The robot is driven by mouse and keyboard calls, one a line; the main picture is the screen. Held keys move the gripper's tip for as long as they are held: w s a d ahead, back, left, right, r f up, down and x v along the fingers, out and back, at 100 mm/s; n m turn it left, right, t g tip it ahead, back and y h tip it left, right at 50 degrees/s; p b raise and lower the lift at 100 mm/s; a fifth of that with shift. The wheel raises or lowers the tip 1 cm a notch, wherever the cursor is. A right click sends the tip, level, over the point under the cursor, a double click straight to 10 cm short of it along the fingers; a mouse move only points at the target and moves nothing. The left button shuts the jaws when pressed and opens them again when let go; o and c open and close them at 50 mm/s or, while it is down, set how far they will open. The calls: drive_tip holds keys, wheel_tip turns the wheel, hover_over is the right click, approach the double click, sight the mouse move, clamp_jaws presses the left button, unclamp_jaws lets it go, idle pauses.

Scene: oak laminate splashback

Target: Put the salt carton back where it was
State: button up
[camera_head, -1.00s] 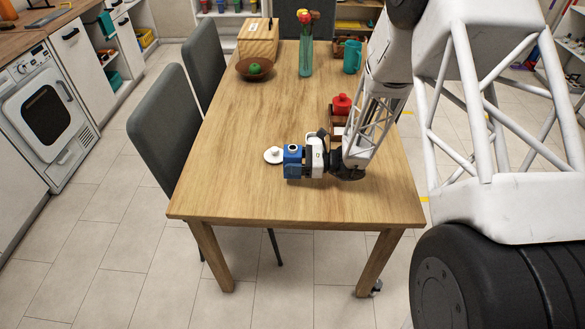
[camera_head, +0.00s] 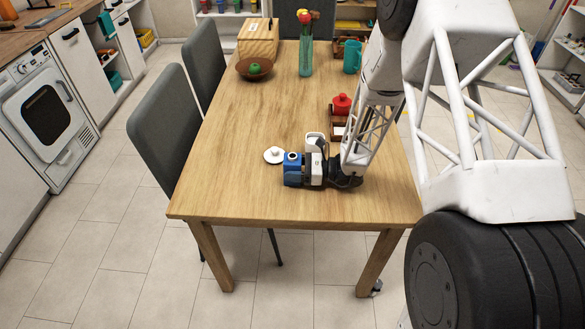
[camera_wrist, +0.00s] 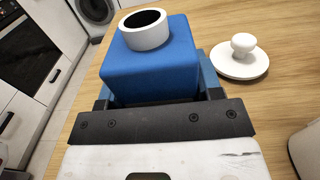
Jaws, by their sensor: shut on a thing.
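The salt carton (camera_head: 291,167) is a blue box with a round white spout on top. It is upright near the front of the wooden table, and it also shows in the wrist view (camera_wrist: 150,62). My gripper (camera_head: 294,177) is shut on it, with fingers on both sides of the box in the wrist view (camera_wrist: 156,88). The carton's lower part is hidden, so I cannot tell whether it touches the table.
A white round lid with a knob (camera_head: 273,156) lies just behind and left of the carton. An open white canister (camera_head: 314,139) stands behind my gripper. A red-topped jar (camera_head: 342,104) is farther back. The table (camera_head: 235,185) is clear left and in front.

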drive_tip(key=shift+f, duration=0.1)
drive_tip(key=o, duration=1.2)
drive_tip(key=shift+c, duration=0.2)
drive_tip(key=shift+d, duration=6)
drive_tip(key=shift+r, duration=0.25)
